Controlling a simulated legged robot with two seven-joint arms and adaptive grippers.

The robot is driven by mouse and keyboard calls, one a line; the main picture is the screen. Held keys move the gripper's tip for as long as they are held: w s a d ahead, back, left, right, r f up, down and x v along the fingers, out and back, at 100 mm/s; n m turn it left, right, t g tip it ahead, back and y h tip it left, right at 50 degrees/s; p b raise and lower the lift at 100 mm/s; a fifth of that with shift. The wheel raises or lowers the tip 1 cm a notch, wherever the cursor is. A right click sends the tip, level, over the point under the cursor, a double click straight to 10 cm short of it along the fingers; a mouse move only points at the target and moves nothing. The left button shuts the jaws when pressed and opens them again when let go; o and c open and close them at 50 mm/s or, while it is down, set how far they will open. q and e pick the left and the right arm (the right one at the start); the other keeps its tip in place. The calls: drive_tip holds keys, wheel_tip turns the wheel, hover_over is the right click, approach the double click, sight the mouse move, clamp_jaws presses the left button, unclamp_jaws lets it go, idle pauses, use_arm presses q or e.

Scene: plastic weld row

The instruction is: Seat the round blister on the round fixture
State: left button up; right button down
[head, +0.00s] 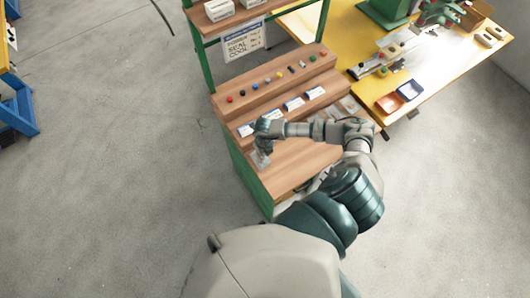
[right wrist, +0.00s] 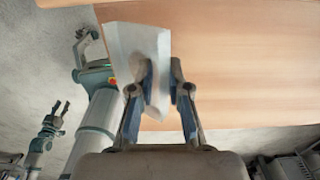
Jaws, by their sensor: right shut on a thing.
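My right gripper (head: 263,145) is shut on a pale, see-through blister (right wrist: 154,45). In the right wrist view the two fingers (right wrist: 163,88) pinch its lower part. The blister looks angular and tilted from this side; a round shape does not show. In the head view the blister (head: 261,159) hangs below the gripper at the left part of the wooden bench top (head: 290,165). I cannot tell whether it touches the bench. No round fixture can be made out. A small two-pronged end, likely my left gripper (right wrist: 57,115), shows at the left of the wrist view.
Clear pieces (head: 347,105) lie at the bench's right end, partly behind my arm. A raised step carries white-blue labels (head: 293,103), with coloured knobs (head: 268,82) above. A green post (head: 198,48) bounds the left. A yellow table (head: 345,55) holds orange (head: 389,103) and blue (head: 410,90) trays.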

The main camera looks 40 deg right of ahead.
drive_tip(key=shift+a, duration=0.25)
drive_tip(key=shift+r+p, duration=0.35)
drive_tip(key=shift+r, duration=0.1)
drive_tip(key=shift+d+r+p, duration=0.2)
drive_tip(key=shift+r+p, duration=0.4)
drive_tip(key=shift+r, duration=0.05)
drive_tip(key=shift+d+r+p, duration=0.2)
drive_tip(key=shift+r+p, duration=0.35)
drive_tip(key=shift+r, duration=0.1)
drive_tip(key=shift+a+r+p, duration=0.1)
drive_tip(key=shift+r+p, duration=0.25)
drive_tip(key=shift+r, duration=0.15)
drive_tip(key=shift+a+r, duration=0.1)
drive_tip(key=shift+a, duration=0.05)
drive_tip(key=shift+w+a, duration=0.1)
